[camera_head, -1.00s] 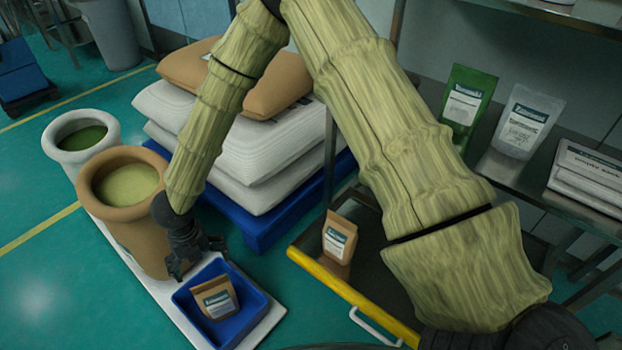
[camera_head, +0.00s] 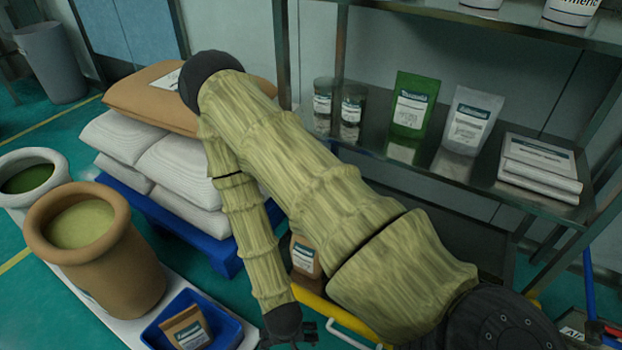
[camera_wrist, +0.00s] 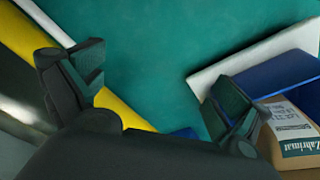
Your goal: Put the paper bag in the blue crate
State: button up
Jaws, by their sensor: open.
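A brown paper bag (camera_head: 187,328) with a white and teal label leans inside the blue crate (camera_head: 226,330), low in the head view. In the wrist view the bag (camera_wrist: 292,130) and crate (camera_wrist: 285,75) show at the right edge, beside one finger. A second brown paper bag (camera_head: 304,258) stands on the trolley, partly hidden behind my arm. My gripper (camera_head: 298,334) is at the bottom of the head view, right of the crate and near the yellow trolley edge. Its fingers are spread and empty in the wrist view (camera_wrist: 158,88).
The yellow-edged trolley (camera_head: 340,320) is beside my gripper. A tan tub (camera_head: 130,270) stands left of the crate. Sacks (camera_head: 185,165) are stacked on a blue pallet (camera_head: 222,252) behind. A metal shelf (camera_head: 425,160) holds green and white pouches. Green floor shows between crate and trolley.

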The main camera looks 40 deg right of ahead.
jog(key=s+d+n+g+y, duration=0.1)
jog(key=s+n, duration=0.5)
jog(key=s, duration=0.1)
jog(key=shift+s+d, duration=0.2)
jog(key=shift+r, duration=0.1)
jog(key=shift+c, duration=0.4)
